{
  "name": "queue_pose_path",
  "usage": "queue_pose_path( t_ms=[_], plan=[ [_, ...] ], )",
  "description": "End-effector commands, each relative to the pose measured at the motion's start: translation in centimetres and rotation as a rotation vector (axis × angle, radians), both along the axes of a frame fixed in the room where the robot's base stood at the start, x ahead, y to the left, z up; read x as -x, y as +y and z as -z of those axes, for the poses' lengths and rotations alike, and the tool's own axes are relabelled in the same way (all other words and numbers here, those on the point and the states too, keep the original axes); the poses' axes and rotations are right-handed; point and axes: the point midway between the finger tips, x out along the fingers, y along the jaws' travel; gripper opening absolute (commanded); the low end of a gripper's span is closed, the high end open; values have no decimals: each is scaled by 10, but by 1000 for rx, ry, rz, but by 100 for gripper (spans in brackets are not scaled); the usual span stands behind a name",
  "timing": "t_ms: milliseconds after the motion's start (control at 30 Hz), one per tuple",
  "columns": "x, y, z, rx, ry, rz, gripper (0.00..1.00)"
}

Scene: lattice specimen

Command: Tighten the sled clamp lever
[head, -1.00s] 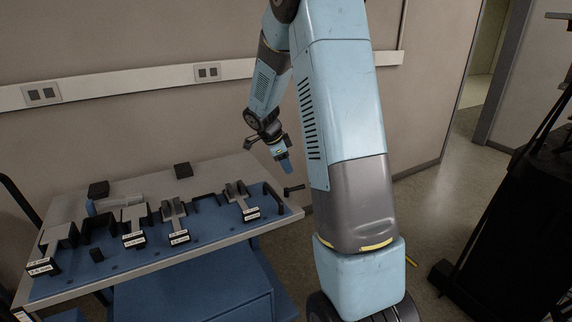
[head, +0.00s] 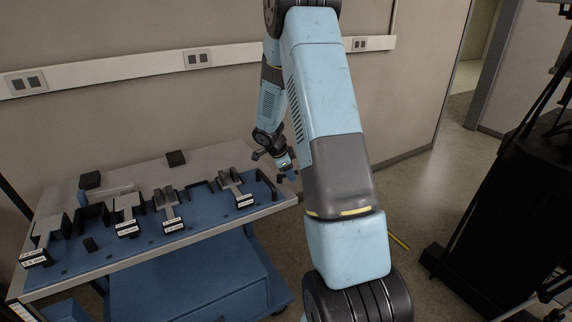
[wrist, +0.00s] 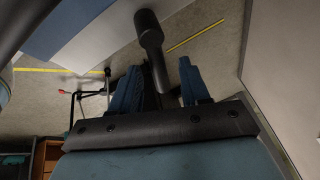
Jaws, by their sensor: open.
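A black lever with a thick round grip (wrist: 149,27) shows at the top middle of the wrist view, by the edge of a blue and grey surface. Its arm runs down between the two blue fingers of my gripper (wrist: 160,85). The fingers are open, one on each side of the lever arm; I cannot tell whether either touches it. In the head view my gripper (head: 288,169) points down at the right end of the bench (head: 205,236), where it largely hides the lever. The lever's pivot is hidden.
Several labelled grey holders stand on the blue bench top, the nearest to my gripper being the rightmost holder (head: 236,185). A black block (head: 176,158) lies at the back. A dark stand (head: 500,200) is at the right. Floor is free between it and my base.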

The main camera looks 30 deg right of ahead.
Motion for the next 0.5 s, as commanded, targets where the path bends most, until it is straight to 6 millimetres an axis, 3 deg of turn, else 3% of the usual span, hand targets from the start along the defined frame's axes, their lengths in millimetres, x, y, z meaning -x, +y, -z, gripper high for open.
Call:
queue_pose_path(
  t_ms=[200, 500],
  plan=[
    [-1, -7, 16, 0, 1, -1, 46],
    [-2, -8, 19, 0, -1, 0, 46]
  ],
)
